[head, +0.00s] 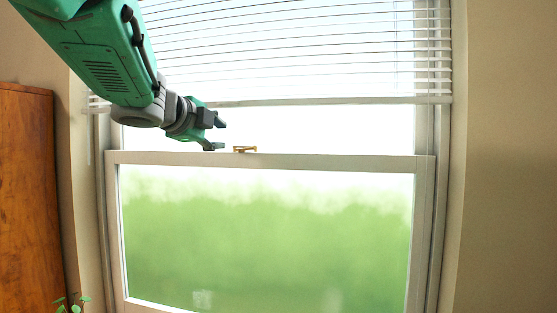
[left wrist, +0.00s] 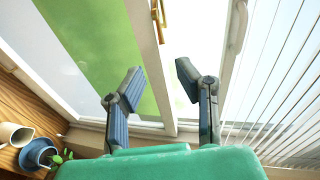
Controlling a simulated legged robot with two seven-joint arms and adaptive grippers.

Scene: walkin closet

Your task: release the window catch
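The brass window catch (head: 244,149) sits on the top rail of the lower sash (head: 300,161), near its middle. In the left wrist view the catch (left wrist: 158,14) is at the top, beyond the fingertips. My left gripper (head: 219,135) is just left of the catch in the head view, with a small gap between them. Its fingers are spread in the left wrist view (left wrist: 158,76), with nothing between them. The sash rail (left wrist: 150,60) shows between and beyond the fingers. My right gripper is in neither view.
White blinds (head: 290,50) hang over the upper window, their bottom edge a little above my left gripper. A wooden cabinet (head: 28,200) stands at the left. A plant (head: 72,304) shows at the bottom left. A white jug (left wrist: 14,134) and a blue cup (left wrist: 38,154) are on wood.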

